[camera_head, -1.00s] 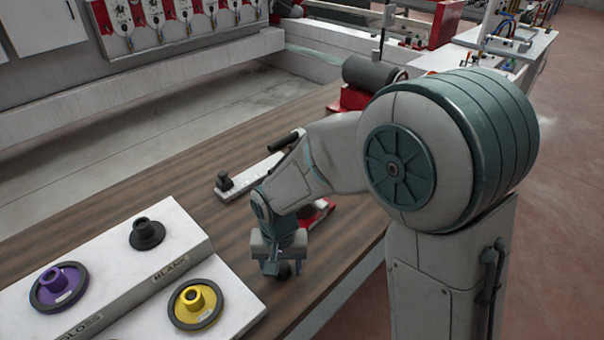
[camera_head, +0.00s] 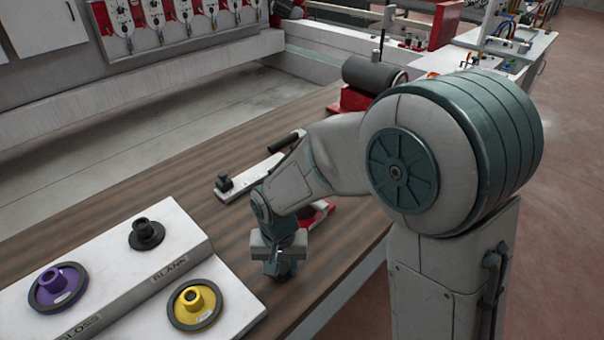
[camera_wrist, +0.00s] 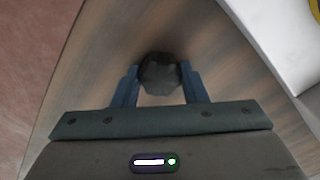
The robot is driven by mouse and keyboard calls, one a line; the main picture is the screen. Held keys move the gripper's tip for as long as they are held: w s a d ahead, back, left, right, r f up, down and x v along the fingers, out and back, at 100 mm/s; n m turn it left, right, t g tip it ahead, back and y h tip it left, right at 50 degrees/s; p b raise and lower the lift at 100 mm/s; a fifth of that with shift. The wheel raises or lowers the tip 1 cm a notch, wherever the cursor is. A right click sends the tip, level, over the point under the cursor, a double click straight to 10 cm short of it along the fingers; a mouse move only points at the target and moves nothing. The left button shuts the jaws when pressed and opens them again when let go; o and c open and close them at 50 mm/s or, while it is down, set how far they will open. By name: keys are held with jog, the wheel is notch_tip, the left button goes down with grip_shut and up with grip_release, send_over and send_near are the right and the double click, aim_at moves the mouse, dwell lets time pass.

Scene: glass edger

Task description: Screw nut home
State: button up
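A dark, many-sided nut (camera_wrist: 160,73) shows in the wrist view at the fingertips of my gripper (camera_wrist: 160,80). One blue-grey finger lies against each side of it, with no clear gap. What is under the nut is hidden. In the head view my gripper (camera_head: 279,268) points down, low over the brown wooden table (camera_head: 225,240), just right of the white board, and the nut is hidden there by the fingers.
The white stepped board (camera_head: 190,235) on the left bears a purple wheel (camera_head: 47,290), a black flanged part (camera_head: 146,233) and a yellow wheel (camera_head: 190,318). A pale bar with a dark knob (camera_head: 224,182) and a red part (camera_head: 318,213) lie behind my gripper.

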jog(key=shift+r+p, duration=2.45)
jog(key=shift+r, duration=1.1)
